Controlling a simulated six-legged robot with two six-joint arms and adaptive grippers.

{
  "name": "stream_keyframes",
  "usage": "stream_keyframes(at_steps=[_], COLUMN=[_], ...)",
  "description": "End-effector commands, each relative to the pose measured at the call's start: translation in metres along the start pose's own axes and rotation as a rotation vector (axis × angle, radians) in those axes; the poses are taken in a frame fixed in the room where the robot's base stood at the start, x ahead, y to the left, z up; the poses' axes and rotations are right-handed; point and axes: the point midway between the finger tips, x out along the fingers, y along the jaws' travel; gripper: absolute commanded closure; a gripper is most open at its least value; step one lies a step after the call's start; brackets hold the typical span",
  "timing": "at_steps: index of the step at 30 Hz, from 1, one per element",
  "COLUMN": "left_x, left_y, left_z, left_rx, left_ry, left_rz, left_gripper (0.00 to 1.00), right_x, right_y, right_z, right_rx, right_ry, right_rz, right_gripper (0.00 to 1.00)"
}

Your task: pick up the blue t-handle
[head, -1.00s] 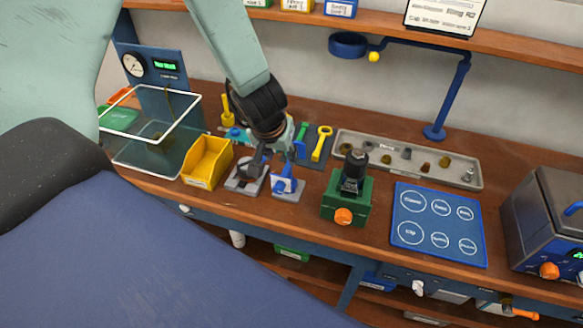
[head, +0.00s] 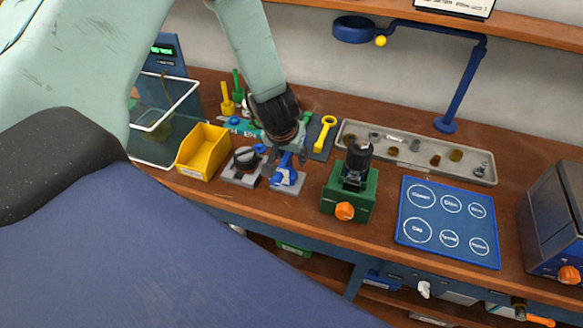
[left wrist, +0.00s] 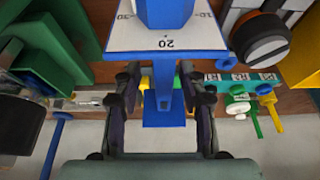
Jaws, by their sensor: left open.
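The blue t-handle (head: 286,168) stands on a small grey base on the bench, partly covered by my left gripper (head: 290,151) in the head view. In the left wrist view, a blue upright part (left wrist: 163,88) with a wide blue end shows between the open fingers of my left gripper (left wrist: 160,76). A white dial plate marked 10, 20 and 30 (left wrist: 165,36) is close to the fingertips, with a thick blue part on it. I see no clear contact. My right gripper is not in view.
A green block with a black top (head: 349,192) is to the right. A yellow ring tool (head: 323,132) lies behind. Bare bench separates the green block and blue mat (head: 449,223).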

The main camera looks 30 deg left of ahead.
Motion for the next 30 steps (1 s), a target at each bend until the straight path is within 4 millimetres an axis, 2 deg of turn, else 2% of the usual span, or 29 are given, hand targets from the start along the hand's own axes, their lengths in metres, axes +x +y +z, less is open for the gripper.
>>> stream_keyframes(at_steps=[6,21,30], left_x=[0.0010,0.0009,0.0008], left_y=[0.0007,0.0007,0.0006], left_z=[-0.0024,-0.0023,-0.0015], left_rx=[0.001,0.000,0.000], left_ry=[0.001,0.000,-0.001], left_rz=[0.001,0.001,0.001], left_gripper=[0.58,1.00,1.00], right_x=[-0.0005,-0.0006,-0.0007], right_y=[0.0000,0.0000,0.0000], right_z=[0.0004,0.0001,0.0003], right_rx=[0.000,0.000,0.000], right_ry=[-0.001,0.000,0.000], right_rz=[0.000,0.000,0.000], right_gripper=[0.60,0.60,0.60])
